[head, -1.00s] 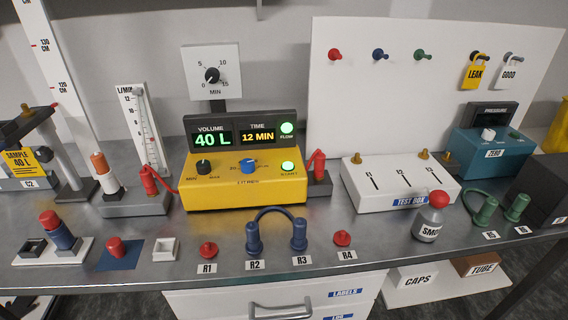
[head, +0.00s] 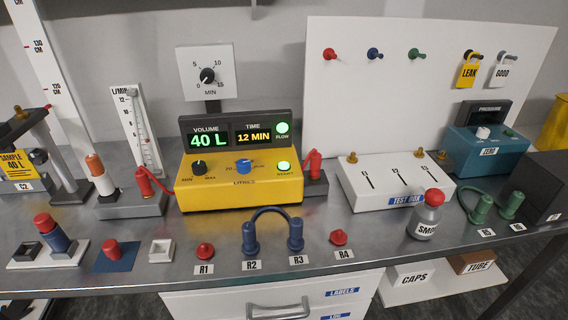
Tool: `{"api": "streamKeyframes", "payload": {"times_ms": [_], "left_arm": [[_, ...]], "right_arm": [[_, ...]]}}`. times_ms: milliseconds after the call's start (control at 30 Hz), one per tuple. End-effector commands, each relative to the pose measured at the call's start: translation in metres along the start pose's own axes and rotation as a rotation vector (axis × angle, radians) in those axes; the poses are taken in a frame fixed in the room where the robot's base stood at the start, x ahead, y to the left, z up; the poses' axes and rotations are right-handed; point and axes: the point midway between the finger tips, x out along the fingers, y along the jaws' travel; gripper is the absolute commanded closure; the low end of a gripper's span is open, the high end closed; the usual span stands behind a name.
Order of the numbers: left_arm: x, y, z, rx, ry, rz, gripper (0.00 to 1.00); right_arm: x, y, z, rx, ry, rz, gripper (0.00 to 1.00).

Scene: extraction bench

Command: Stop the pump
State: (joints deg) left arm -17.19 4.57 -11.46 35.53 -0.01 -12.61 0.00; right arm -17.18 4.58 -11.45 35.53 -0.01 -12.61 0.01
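The yellow pump (head: 238,198) stands at the middle of the bench. Its display (head: 238,136) reads volume 40 L and time 12 MIN. The round FLOW light (head: 282,128) glows green, and the START button (head: 284,167) on the front panel is lit green. A black MIN/MAX knob (head: 198,167) and a blue knob (head: 244,166) sit on the same panel. Neither of my grippers shows in the head view.
A flow meter (head: 137,130) stands left of the pump, a white test box (head: 394,184) to its right. Red and blue pieces labelled R1 to R4 line the front edge, with a blue looped hose (head: 270,211). A grey SMOKE bottle (head: 427,218) stands at front right.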

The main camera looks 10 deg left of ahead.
Motion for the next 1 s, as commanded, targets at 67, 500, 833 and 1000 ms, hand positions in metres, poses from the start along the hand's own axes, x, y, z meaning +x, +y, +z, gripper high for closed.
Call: {"api": "streamKeyframes", "payload": {"times_ms": [67, 500, 833, 1000], "left_arm": [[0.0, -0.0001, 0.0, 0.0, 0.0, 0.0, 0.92], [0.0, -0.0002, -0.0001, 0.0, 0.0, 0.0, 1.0], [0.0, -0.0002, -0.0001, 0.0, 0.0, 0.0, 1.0], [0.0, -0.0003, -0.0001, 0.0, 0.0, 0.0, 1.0]], "right_arm": [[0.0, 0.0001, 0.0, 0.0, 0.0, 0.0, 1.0], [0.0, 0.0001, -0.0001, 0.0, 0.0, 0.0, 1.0], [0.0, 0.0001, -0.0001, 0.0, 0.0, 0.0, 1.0], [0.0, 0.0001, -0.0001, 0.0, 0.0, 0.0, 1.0]]}}
